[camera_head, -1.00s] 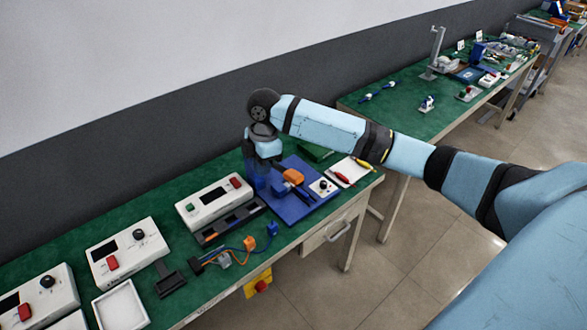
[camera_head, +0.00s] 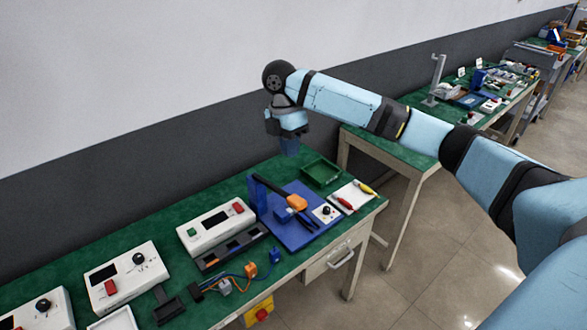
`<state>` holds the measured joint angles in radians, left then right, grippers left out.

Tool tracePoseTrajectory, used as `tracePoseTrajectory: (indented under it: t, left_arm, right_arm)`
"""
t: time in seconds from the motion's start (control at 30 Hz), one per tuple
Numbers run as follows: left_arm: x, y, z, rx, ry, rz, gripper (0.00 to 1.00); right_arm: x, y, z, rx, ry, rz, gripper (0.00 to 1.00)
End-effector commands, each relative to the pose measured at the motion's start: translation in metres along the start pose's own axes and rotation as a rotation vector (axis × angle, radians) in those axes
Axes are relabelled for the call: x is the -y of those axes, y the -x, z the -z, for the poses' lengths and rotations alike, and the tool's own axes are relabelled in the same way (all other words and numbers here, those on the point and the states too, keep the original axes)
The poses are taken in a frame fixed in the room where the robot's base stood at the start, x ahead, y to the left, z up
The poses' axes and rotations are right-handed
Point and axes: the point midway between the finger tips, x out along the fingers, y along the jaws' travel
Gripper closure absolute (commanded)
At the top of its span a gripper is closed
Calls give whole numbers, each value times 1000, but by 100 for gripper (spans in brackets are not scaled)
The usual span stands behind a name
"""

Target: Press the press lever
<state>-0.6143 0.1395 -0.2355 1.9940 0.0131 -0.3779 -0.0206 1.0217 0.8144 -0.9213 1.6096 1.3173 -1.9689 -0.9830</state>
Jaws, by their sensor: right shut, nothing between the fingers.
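The press (camera_head: 287,231) is a blue base plate with an upright blue post on the green-topped bench. Its lever is a dark arm with an orange part (camera_head: 297,202) and slants from the post down to the right over the plate. My right gripper (camera_head: 290,148) is shut and empty, pointing down. It appears in the air above and behind the press, apart from the lever. My left gripper is not in view.
A white control box (camera_head: 217,228) stands left of the press. A green tray (camera_head: 321,172) lies behind it, and a white tray (camera_head: 353,195) with red and yellow tools lies right. Orange and blue connectors (camera_head: 250,270) lie in front. A wall runs behind.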

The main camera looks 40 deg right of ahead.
Motion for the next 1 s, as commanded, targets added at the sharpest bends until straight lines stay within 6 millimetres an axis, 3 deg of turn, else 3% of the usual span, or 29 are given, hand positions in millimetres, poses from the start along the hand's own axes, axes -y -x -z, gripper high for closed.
tracePoseTrajectory:
  t: [0.4, 0.6, 0.8, 1.0]
  left_arm:
    - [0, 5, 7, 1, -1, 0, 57]
    - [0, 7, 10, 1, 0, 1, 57]
    - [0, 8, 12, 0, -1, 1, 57]
    - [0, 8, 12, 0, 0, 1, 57]
  right_arm:
    - [1, -84, 0, 1, -1, 4, 100]
    - [1, -115, 0, 1, 0, 2, 100]
    - [1, -129, 0, 1, 1, 0, 100]
    - [1, -130, 0, 1, 1, 0, 100]
